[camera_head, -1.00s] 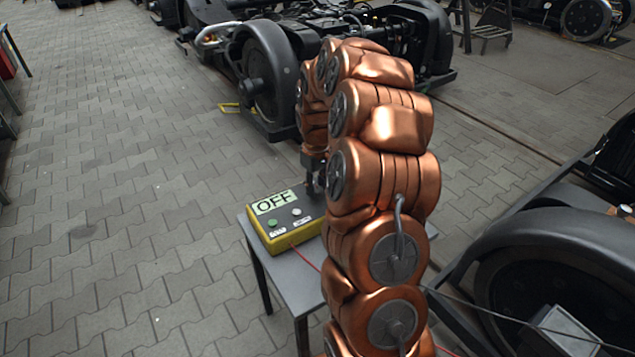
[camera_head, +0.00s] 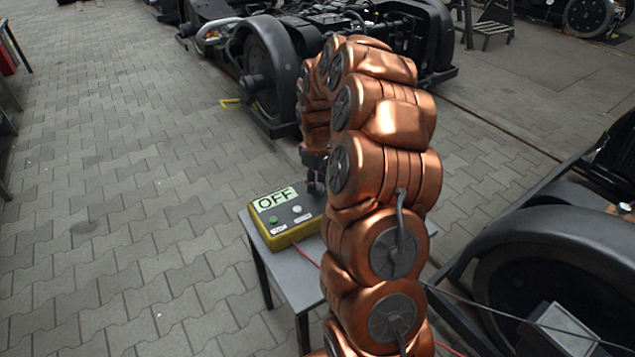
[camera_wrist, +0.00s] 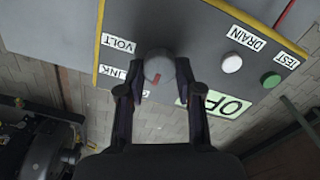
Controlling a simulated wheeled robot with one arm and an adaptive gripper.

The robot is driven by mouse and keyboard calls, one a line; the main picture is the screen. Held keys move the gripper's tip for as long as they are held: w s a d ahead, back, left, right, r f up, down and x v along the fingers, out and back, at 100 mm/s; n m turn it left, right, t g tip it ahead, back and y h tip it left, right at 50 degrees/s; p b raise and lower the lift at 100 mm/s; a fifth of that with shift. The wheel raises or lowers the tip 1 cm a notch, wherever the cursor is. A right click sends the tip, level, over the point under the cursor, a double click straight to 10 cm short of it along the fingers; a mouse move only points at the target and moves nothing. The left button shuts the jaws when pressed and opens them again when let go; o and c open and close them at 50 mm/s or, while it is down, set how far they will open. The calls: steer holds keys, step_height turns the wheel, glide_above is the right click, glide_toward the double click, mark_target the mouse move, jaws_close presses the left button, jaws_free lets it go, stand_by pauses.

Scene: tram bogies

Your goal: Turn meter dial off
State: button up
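The meter is a yellow-edged box with a dark grey face (camera_head: 287,226), on a small grey table, and its display (camera_head: 275,199) reads OFF. In the wrist view the meter's face (camera_wrist: 205,50) shows a round grey dial (camera_wrist: 158,67) with a red mark pointing toward the bottom of the picture. My gripper (camera_wrist: 161,70) is over the face, its two fingers apart on either side of the dial. A thin gap seems to show beside the dial; firm contact cannot be made out. In the head view my arm hides the dial and most of the gripper.
A white button (camera_wrist: 231,63) and a green button (camera_wrist: 270,80) lie to the right of the dial. VOLT, LINK, DRAIN and TEST labels are on the face. A red cable (camera_head: 306,257) runs from the meter. The grey table (camera_head: 290,285) stands on paving near black bogies (camera_head: 270,75).

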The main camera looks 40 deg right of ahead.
steer(key=o, duration=0.4)
steer(key=shift+c, duration=0.2)
step_height(320, 180, up, 12)
stand_by(0.5)
stand_by(0.4)
